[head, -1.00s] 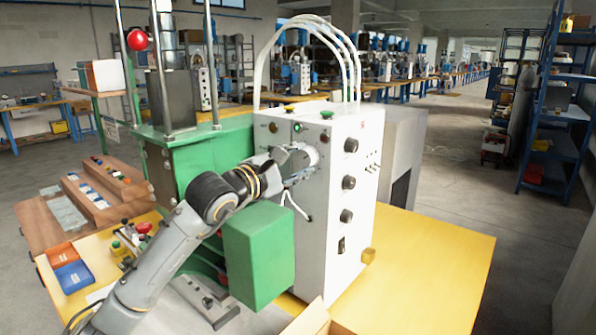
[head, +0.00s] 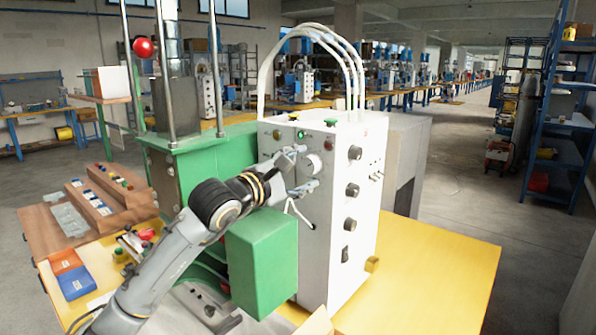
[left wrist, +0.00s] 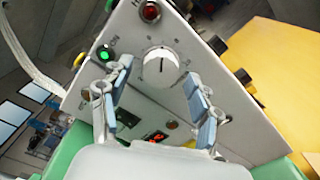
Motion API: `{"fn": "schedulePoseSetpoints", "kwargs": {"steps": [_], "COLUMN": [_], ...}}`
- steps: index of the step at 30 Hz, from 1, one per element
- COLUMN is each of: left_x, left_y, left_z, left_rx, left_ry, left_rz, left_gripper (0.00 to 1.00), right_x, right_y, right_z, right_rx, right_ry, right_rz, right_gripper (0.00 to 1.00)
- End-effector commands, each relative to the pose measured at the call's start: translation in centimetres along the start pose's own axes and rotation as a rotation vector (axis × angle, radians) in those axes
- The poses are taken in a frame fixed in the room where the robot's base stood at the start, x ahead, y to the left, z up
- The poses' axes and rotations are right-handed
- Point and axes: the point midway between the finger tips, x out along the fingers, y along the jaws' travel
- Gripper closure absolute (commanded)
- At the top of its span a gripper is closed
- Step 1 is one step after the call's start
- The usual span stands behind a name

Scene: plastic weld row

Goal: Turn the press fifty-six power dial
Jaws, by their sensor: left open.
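The power dial (left wrist: 161,66) is a round white knob with a dark pointer line on the front of the white control box (head: 331,253). In the head view the dial (head: 314,164) shows just beyond my left gripper (head: 304,169). In the left wrist view my left gripper (left wrist: 153,103) is open, its two fingers spread below and to either side of the dial. Nothing is between the fingers, and they look apart from the dial. My right gripper is not in view.
A lit green lamp (left wrist: 105,54) and a red lamp (left wrist: 150,12) sit near the dial. Black knobs (head: 352,190) line the box's right side. A green press body (head: 262,262) stands below my arm. The yellow table (head: 430,275) is clear on the right.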

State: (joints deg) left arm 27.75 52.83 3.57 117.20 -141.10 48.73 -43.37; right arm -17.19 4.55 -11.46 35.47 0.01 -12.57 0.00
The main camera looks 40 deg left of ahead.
Motion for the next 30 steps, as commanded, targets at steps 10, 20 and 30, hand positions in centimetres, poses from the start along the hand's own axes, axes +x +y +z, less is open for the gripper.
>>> {"fn": "schedulePoseSetpoints", "kwargs": {"steps": [10, 20, 30], "left_x": [-3.6, -9.0, -11.8], "left_y": [-0.2, -0.2, -0.1], "left_z": [-0.1, -0.1, -0.1], "left_rx": [0.002, -0.001, 0.0], "left_ry": [0.002, 0.001, 0.001], "left_rz": [-0.003, -0.003, -0.002], "left_gripper": [0.38, 0.38, 0.38], "right_x": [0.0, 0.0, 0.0], "right_y": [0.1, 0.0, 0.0], "right_z": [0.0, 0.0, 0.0], "right_rx": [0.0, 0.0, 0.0], "right_ry": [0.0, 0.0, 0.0], "right_rz": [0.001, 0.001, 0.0], "right_gripper": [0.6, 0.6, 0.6]}}
